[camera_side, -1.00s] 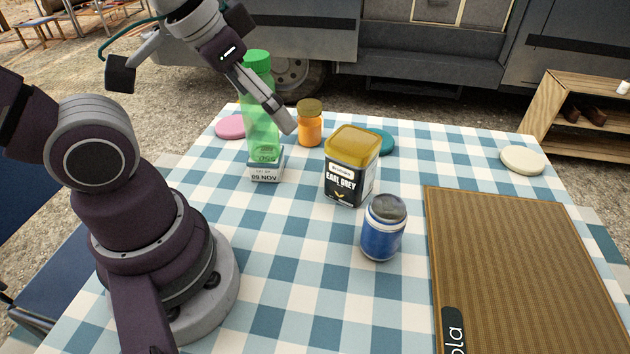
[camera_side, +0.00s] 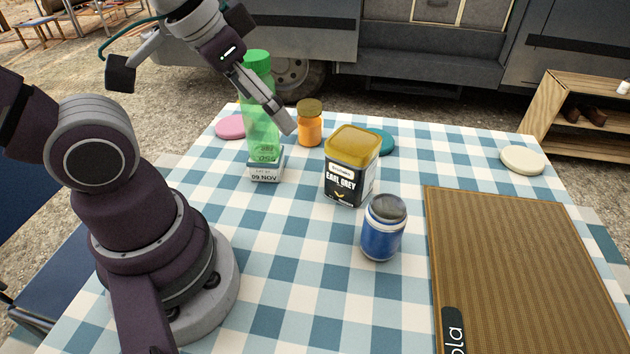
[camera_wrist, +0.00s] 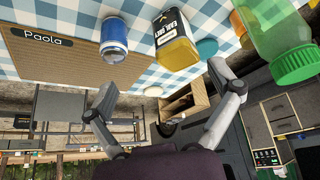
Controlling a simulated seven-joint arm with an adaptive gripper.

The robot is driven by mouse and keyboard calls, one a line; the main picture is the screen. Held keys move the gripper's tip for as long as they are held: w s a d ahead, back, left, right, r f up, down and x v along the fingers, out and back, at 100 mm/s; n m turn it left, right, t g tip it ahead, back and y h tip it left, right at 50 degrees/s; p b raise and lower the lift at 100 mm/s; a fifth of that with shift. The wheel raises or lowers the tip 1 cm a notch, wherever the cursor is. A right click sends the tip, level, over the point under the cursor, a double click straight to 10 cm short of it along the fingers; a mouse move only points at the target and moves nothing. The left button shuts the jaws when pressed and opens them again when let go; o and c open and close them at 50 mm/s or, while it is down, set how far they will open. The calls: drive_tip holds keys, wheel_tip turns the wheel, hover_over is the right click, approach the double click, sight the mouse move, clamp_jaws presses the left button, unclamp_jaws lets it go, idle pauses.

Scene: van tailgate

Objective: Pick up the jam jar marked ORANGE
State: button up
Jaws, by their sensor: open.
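A small jar with orange contents and a brown-gold lid (camera_side: 309,128) stands upright near the back of the checked table. No word can be read on it. A bit of orange, probably the same jar, shows beside the green bottle in the wrist view (camera_wrist: 237,22). My gripper (camera_side: 277,112) is open and empty, in the air at the back left. In the side view it overlaps the green bottle and appears just left of the orange jar.
A green bottle (camera_side: 262,130) stands by a small block dated 09 NOV (camera_side: 266,173). An Earl Grey tin (camera_side: 350,180) stands mid-table. Pink (camera_side: 229,127), teal (camera_side: 384,142) and cream (camera_side: 522,160) discs lie around.

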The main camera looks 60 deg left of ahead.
wheel_tip(320, 180, up, 4)
drive_tip(key=n+g+y, duration=0.2)
drive_tip(key=n+y, duration=0.3)
drive_tip(key=n, duration=0.6)
hover_over(310, 114)
drive_tip(key=s, duration=0.1)
drive_tip(key=w+a+f, duration=0.1)
drive_tip(key=f, duration=0.6)
drive_tip(key=w+a+f, duration=0.1)
drive_tip(key=f, duration=0.6)
drive_tip(key=w+a+f, duration=0.1)
drive_tip(key=f, duration=0.6)
drive_tip(key=shift+a+f, duration=0.1)
drive_tip(key=c, duration=1.3)
